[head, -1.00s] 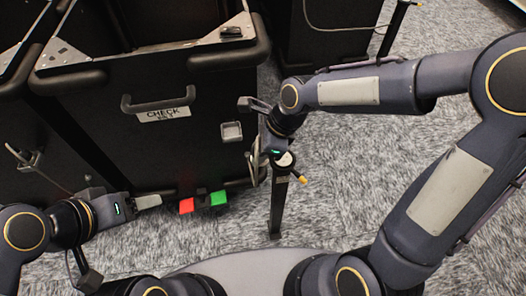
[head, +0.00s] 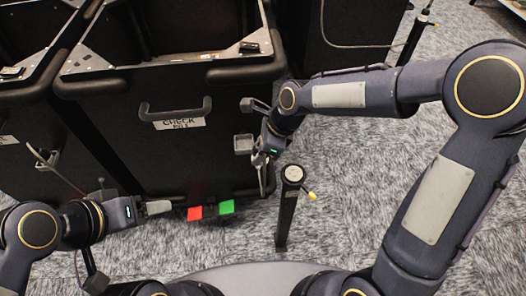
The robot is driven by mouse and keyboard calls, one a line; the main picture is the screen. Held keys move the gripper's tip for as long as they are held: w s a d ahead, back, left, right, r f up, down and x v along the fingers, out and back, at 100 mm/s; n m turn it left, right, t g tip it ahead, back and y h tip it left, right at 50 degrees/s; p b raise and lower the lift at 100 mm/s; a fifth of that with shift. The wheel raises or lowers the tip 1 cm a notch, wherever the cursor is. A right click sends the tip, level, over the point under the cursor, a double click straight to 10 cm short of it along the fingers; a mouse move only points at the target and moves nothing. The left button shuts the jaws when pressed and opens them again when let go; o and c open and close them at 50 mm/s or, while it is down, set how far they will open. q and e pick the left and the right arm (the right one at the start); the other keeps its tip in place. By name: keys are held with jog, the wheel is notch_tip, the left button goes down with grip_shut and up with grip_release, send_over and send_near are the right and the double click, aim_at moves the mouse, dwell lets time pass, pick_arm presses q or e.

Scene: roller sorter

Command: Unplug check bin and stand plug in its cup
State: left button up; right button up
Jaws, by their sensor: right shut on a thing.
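The check bin (head: 130,150) is a black box with a handle and a white CHECK label (head: 184,124). A small grey square socket plate (head: 243,144) shows on its front at right and looks empty. My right gripper (head: 262,159) is just right of that plate, shut on the plug (head: 263,178), a slim grey piece hanging below the fingers and mostly hidden by them. The cup (head: 293,173) tops a black post in front of the bin's right corner, apart from my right gripper. My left gripper (head: 157,208) is low before the bin; its finger gap does not show.
A yellow tip (head: 312,196) sticks out from the post. Another black bin (head: 30,115) stands at left, another (head: 345,35) behind. Carpet right of the post is clear.

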jog(key=shift+w+a+p, duration=0.5)
jog(key=shift+w+a, duration=0.2)
jog(key=shift+w, duration=0.5)
jog(key=shift+w+a+p, duration=0.5)
jog(key=shift+w+a, duration=0.15)
jog(key=shift+w, duration=0.6)
jog(key=shift+w+a+p, duration=0.5)
jog(key=shift+w+a, duration=0.2)
jog(key=shift+w, duration=0.6)
jog(key=shift+w+r, duration=0.1)
jog(key=shift+w+a+r+p, duration=0.15)
jog(key=shift+w+r+p, duration=0.05)
jog(key=shift+p, duration=0.35)
jog(key=shift+f, duration=0.2)
